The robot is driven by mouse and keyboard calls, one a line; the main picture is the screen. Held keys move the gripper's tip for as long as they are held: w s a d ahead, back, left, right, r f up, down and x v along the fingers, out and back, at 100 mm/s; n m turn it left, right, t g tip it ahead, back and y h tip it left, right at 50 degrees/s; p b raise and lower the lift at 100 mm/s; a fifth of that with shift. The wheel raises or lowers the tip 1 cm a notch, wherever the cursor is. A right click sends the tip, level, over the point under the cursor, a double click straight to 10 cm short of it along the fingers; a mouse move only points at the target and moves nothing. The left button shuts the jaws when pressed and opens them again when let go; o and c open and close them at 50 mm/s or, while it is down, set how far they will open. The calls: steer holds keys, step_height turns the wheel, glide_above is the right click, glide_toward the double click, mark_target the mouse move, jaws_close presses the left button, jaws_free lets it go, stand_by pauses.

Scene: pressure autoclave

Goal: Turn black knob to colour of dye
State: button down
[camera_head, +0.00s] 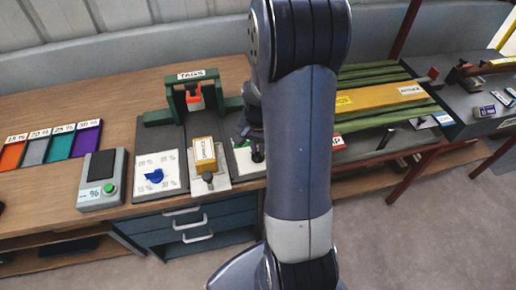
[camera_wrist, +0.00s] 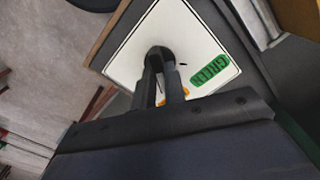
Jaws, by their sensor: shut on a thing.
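The black knob (camera_wrist: 158,55) sits on a white dial plate (camera_wrist: 125,55) in the wrist view. A green label reading GREEN (camera_wrist: 209,74) is on the plate to the right of the knob. A small orange mark shows below the knob, partly hidden by the fingers. My gripper (camera_wrist: 162,72) is shut on the black knob, with a finger on each side. The knob's pointer direction is not clear.
Left of the plate stand a yellow block (camera_head: 204,155) on a grey holder, a white dial with a blue knob (camera_head: 154,176), and a % meter (camera_head: 102,180) with a green button. Coloured percent trays (camera_head: 60,143) lie far left. A green TAGS frame (camera_head: 193,78) stands behind.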

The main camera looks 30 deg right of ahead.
mark_target(258, 151)
steer(key=shift+m, duration=0.6)
steer(key=c, duration=1.5)
jaws_free()
steer(key=shift+o, duration=0.2)
step_height(258, 151, up, 11)
steer(key=shift+b, duration=0.4)
steer(key=shift+f, duration=0.2)
